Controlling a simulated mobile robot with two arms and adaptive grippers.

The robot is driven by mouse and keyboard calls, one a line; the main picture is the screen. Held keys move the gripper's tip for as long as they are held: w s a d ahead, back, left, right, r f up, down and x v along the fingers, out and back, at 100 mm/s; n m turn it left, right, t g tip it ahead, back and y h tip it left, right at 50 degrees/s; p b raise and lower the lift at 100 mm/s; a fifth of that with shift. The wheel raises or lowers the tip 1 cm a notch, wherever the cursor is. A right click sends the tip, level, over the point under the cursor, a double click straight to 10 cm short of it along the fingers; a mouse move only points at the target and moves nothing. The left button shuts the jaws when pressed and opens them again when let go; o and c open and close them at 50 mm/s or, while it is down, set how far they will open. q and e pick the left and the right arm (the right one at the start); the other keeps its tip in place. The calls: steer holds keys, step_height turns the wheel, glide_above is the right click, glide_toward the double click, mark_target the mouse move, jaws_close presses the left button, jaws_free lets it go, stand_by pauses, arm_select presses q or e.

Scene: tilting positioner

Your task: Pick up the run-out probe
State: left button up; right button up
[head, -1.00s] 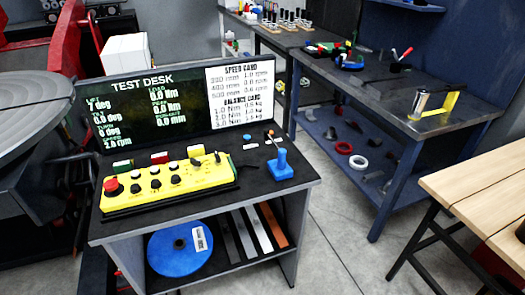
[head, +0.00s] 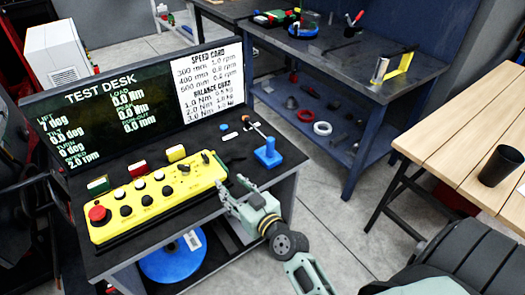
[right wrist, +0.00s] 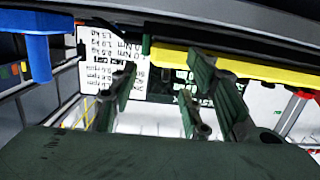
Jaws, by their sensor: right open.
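A blue stand (head: 267,153) sits on the right end of the dark test desk. A thin rod with an orange-brown tip (head: 247,118) leans up and left from it; I take this to be the run-out probe. My right gripper (head: 226,197) is at the desk's front edge, left of and nearer than the stand, beside the yellow control panel (head: 150,198). It is open and empty, apart from the probe. In the right wrist view a blue part (right wrist: 37,45), seemingly of the stand, hangs at upper left, outside the spread fingers (right wrist: 160,95). My left gripper is not visible.
The yellow panel with knobs and a red button fills the desk's front left. The display board (head: 125,110) stands behind it. Small blue and white items lie left of the stand. A wooden table (head: 480,140) with a black cup (head: 500,166) is at right.

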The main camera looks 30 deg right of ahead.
mark_target(270, 149)
steer(key=d+m+h, duration=0.1)
steer(key=d+h, duration=0.1)
steer(key=w+d+r+m+h, duration=0.1)
steer(key=d, duration=0.2)
steer(key=w+d+r+m+t+h, duration=0.1)
steer(key=d+h, duration=0.1)
steer(key=shift+d+m+h, duration=0.2)
steer(key=shift+m+h, duration=0.1)
steer(key=d+m+h, duration=0.1)
steer(key=d, duration=0.1)
steer(key=d+f+m+g+h, duration=0.1)
steer(key=d+h, duration=0.1)
steer(key=d+m+h, duration=0.1)
steer(key=d+h, duration=0.1)
steer(key=shift+d+f+m+g, duration=0.1)
steer(key=shift+f+m+g, duration=0.05)
steer(key=shift+m+g, duration=0.15)
steer(key=shift+x, duration=1.1)
steer(key=b+x, duration=0.1)
steer(key=x, duration=0.3)
steer(key=shift+d+b, duration=0.1)
steer(key=shift+b, duration=0.2)
steer(key=shift+w+d, duration=0.3)
steer(key=shift+w, duration=0.2)
steer(key=shift+r, duration=0.25)
steer(key=shift+c, duration=0.5)
steer(key=shift+s+f, duration=0.1)
jaws_close()
